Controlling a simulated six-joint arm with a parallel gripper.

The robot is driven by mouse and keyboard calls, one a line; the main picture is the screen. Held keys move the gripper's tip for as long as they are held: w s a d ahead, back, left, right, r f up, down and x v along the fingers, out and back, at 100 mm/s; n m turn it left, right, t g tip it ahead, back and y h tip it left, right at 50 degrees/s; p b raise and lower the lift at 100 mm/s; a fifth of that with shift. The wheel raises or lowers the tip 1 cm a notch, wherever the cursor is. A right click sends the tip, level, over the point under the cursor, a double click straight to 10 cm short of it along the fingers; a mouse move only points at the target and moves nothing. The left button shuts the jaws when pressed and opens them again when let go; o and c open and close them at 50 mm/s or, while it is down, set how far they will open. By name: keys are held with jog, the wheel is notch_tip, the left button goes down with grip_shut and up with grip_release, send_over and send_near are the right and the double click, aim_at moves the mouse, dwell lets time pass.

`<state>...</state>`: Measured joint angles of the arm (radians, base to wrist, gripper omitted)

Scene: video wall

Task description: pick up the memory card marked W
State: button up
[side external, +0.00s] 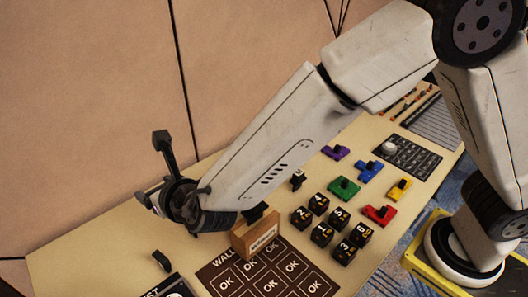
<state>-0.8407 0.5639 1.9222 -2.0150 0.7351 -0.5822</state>
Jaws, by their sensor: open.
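My gripper (152,170) is open and empty at the left, above the far left part of the table. One finger points up and the other sticks out to the left. I cannot make out a memory card marked W. A small wooden box (257,240) with dark lettering stands below and right of my gripper, and a black piece (256,212) shows at its top. My arm hides part of the area behind it. A small black piece (161,261) sits at the near left, and another black piece (298,179) stands right of my forearm. I can read no mark on either.
A dark board (209,273) with OK squares lies at the front. Several numbered black cubes (321,233) stand right of the box. Coloured pieces with black knobs, including a green one (343,188), lie beyond them. The cream table (85,240) is clear at the left.

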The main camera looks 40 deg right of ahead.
jog(key=a+n+y, duration=0.1)
jog(key=a+n, duration=0.1)
jog(key=a, duration=0.1)
send_near(166, 263)
jog(key=x, duration=0.5)
jog(key=shift+s+d+f, duration=0.1)
jog(key=shift+s+f, duration=0.05)
jog(key=shift+f, duration=0.2)
jog(key=shift+x, duration=1.3)
jog(key=shift+x, duration=2.6)
jog(key=shift+r, duration=0.2)
